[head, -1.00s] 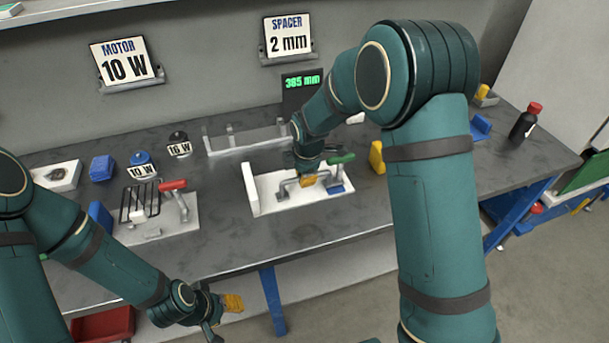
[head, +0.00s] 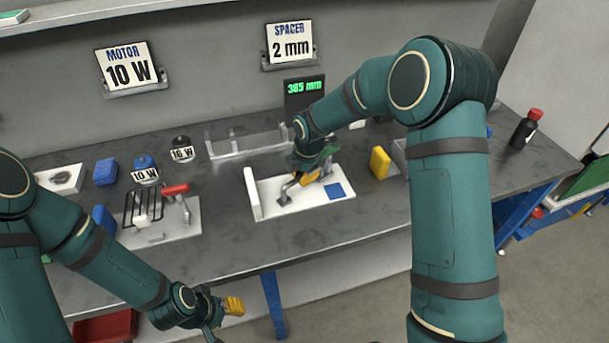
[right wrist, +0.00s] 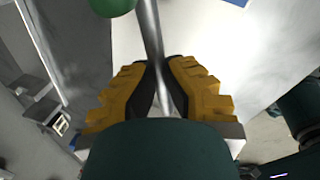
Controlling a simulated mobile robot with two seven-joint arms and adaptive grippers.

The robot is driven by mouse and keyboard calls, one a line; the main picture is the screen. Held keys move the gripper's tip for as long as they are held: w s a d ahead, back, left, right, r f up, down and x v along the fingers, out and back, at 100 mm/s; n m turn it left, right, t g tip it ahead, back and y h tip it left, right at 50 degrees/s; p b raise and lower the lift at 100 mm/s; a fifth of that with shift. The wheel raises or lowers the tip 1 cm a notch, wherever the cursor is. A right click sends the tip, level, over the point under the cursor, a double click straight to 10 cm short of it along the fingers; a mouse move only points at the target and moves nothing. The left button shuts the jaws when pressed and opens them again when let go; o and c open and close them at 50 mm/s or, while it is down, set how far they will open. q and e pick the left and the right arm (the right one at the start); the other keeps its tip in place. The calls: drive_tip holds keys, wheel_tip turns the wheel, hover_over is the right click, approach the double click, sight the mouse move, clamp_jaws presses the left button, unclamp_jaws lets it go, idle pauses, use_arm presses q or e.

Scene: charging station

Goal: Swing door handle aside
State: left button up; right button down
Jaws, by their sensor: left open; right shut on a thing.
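The handle is a grey metal rod (right wrist: 150,30) with a rounded green end (right wrist: 112,5), seen in the right wrist view. My right gripper (right wrist: 165,88) is shut around this rod, with yellow pads on both sides of it. In the head view my right gripper (head: 311,178) is over the white plate (head: 315,212), and it hides much of the handle. A grey metal part (head: 290,194) shows at its left, on the plate. A blue square (head: 335,191) lies bare at the plate's right. My left gripper (head: 222,308) is open and empty in front of the table.
A second plate (head: 165,233) with a red-handled fixture (head: 177,189) and a black wire rack stands at the left. A yellow block (head: 380,162) is right of the white plate. A grey rail fixture (head: 245,146) is behind it. The front table strip is clear.

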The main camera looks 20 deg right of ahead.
sight(305, 193)
drive_tip(key=shift+w+a+f+n+p, duration=0.15)
drive_tip(key=shift+w+n+p, duration=0.1)
drive_tip(key=shift+n, duration=0.3)
drive_tip(key=shift+w+a+f+n+p, duration=0.15)
drive_tip(key=shift+n+p, duration=0.1)
drive_tip(key=shift+n, duration=0.3)
drive_tip(key=shift+y, duration=0.3)
drive_tip(key=c, duration=0.9)
unclamp_jaws()
drive_tip(key=shift+w, duration=0.1)
drive_tip(key=shift+c, duration=0.2)
drive_tip(key=shift+r, duration=0.15)
drive_tip(key=shift+r, duration=0.25)
drive_tip(key=v, duration=1.1)
drive_tip(key=shift+r, duration=0.25)
